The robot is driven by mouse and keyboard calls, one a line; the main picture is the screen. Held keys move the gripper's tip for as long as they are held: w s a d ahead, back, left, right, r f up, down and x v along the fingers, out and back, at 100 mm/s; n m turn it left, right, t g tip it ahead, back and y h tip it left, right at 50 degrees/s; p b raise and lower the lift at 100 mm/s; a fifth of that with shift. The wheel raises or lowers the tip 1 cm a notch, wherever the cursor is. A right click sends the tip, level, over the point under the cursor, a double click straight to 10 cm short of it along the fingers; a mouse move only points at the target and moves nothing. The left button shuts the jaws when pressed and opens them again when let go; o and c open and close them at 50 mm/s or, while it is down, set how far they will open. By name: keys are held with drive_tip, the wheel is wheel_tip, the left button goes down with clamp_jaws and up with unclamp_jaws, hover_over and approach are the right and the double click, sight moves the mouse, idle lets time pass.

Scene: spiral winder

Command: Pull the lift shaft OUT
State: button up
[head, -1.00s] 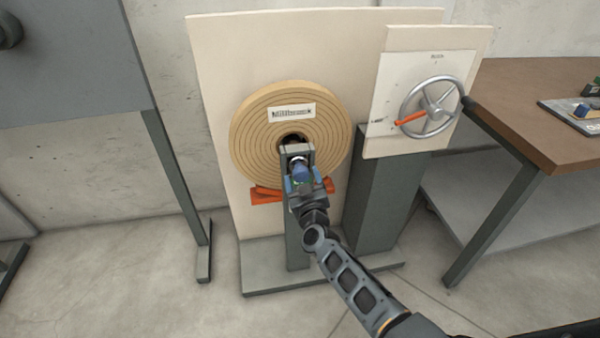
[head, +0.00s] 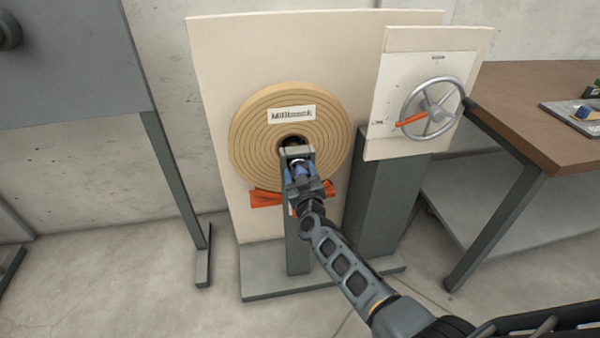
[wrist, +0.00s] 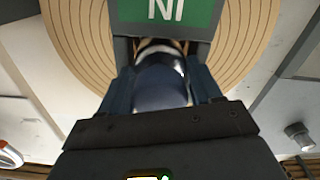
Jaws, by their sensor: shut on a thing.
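The lift shaft's rounded dark blue knob (wrist: 160,88) shows in the wrist view, with a shiny metal collar just beyond it. My gripper (wrist: 163,92) is shut on this knob, one finger on each side. In the head view my gripper (head: 299,172) is in front of the wooden spiral disc (head: 250,145), just below its centre hole. It hides most of the knob there. A grey post bracket (head: 297,152) stands around the shaft. A green plate with white letters (wrist: 165,12), seen as "NI", sits above the knob in the wrist view.
A cream backboard (head: 215,60) stands behind the disc. An orange piece (head: 265,198) sticks out below it. To the right are a silver handwheel (head: 460,90) with an orange pointer, a grey pillar (head: 375,200) and a brown-topped workbench (head: 540,110). The floor at left is open.

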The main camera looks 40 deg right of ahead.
drive_tip(key=c, duration=0.6)
drive_tip(key=p+v, duration=0.7)
drive_tip(key=v, duration=0.3)
drive_tip(key=shift+s+a+r, duration=0.15)
drive_tip(key=shift+a, duration=0.05)
drive_tip(key=shift+s+a+f, duration=0.25)
drive_tip(key=shift+s, duration=0.2)
drive_tip(key=o, duration=1.3)
drive_tip(key=shift+r, duration=0.1)
drive_tip(key=shift+c, duration=0.2)
drive_tip(key=shift+s, duration=0.1)
drive_tip(key=v, duration=0.7)
drive_tip(key=shift+s+a+p, duration=0.25)
drive_tip(key=shift+a+p, duration=0.05)
drive_tip(key=shift+p, duration=0.15)
